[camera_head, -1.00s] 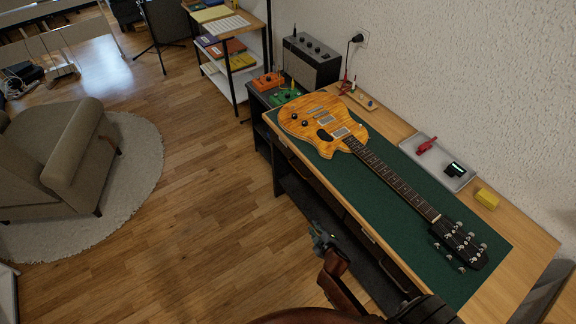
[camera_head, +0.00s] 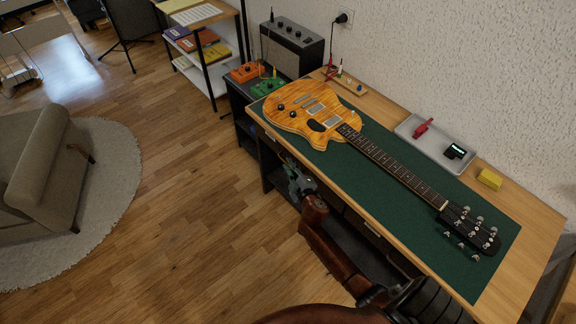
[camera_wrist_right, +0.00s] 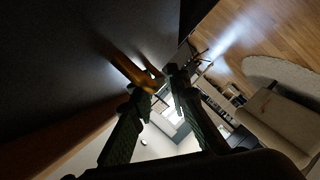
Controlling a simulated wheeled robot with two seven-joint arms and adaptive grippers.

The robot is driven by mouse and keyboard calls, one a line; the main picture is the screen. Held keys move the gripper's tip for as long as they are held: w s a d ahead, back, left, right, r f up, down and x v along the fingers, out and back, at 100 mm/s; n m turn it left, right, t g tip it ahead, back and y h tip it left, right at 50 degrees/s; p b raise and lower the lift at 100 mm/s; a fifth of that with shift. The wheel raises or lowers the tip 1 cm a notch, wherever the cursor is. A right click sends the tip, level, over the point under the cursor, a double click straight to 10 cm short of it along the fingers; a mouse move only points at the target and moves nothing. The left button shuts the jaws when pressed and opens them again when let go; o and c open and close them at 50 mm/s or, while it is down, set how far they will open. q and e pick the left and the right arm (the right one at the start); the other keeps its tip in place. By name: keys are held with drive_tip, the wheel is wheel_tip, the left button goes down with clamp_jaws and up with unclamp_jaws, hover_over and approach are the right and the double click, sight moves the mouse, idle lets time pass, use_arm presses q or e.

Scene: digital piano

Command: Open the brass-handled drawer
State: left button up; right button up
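The brass handle (camera_wrist_right: 134,72) is a golden bar on a dark, flat front (camera_wrist_right: 75,75) in the right wrist view, which I take to be the drawer's. My right gripper (camera_wrist_right: 158,84) has its two fingers apart, with the handle's near end close to and partly behind the fingertips. I cannot tell whether they touch. In the head view my right gripper (camera_head: 298,182) is beside the bench's front edge, below the top. My left gripper is not in view.
An orange guitar (camera_head: 310,112) lies on a green mat (camera_head: 420,237) on the wooden bench (camera_head: 535,232). A grey tray (camera_head: 408,128) and yellow block (camera_head: 490,179) sit along the back. Open wooden floor (camera_head: 180,190) lies left of the bench, with an armchair (camera_head: 45,160) beyond.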

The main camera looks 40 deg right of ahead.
drive_tip(key=shift+w+d, duration=0.15)
drive_tip(key=shift+w, duration=0.2)
drive_tip(key=shift+c, duration=0.4)
clamp_jaws()
